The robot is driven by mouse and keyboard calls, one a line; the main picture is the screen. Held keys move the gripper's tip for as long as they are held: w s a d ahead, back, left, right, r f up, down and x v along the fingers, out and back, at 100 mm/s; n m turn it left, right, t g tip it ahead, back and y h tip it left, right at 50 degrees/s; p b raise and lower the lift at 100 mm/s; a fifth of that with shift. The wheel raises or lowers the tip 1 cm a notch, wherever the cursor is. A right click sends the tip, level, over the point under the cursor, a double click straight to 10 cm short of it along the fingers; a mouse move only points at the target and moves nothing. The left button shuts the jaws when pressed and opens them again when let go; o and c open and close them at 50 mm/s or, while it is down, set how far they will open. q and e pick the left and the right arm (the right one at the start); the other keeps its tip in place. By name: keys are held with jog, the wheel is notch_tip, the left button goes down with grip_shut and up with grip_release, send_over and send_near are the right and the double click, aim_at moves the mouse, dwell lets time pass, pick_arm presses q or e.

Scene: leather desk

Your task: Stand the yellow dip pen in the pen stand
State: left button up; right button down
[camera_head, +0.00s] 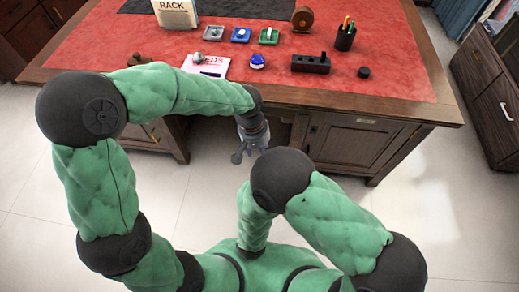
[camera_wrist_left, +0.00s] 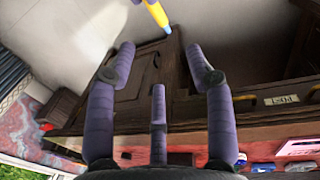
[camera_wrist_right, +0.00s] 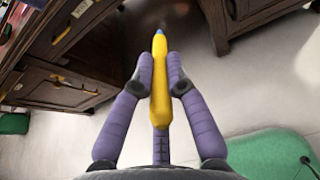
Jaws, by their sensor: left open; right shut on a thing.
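The yellow dip pen (camera_wrist_right: 160,85) is held between the fingers of my right gripper (camera_wrist_right: 159,62), its blue-grey end pointing away from the palm. In the left wrist view the pen (camera_wrist_left: 158,14) shows at the top edge, beyond my left gripper (camera_wrist_left: 159,55), which is open and empty. In the head view my left gripper (camera_head: 252,145) hangs in front of the desk, below its top. My right gripper is hidden there. A dark block (camera_head: 308,65) with a small raised part near its right end, apparently the pen stand, sits near the desk's front edge.
A black cup (camera_head: 345,39) with pencils stands right of the block. A small dark round piece (camera_head: 363,72), a blue item (camera_head: 257,61) and a white-and-pink booklet (camera_head: 205,68) lie nearby. The red desk top (camera_head: 410,80) is bare at the right front.

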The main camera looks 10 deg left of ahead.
pick_arm(q)
jog(key=shift+f, duration=0.1)
jog(key=f, duration=0.4)
jog(key=d+f, duration=0.1)
jog(key=f, duration=0.6)
jog(key=shift+d+f, duration=0.35)
grip_shut()
pick_arm(e)
jog(key=shift+r, duration=0.1)
jog(key=shift+r, duration=0.55)
pick_arm(q)
jog(key=shift+f, duration=0.1)
jog(key=shift+s, duration=0.1)
pick_arm(e)
jog(key=shift+r, duration=0.1)
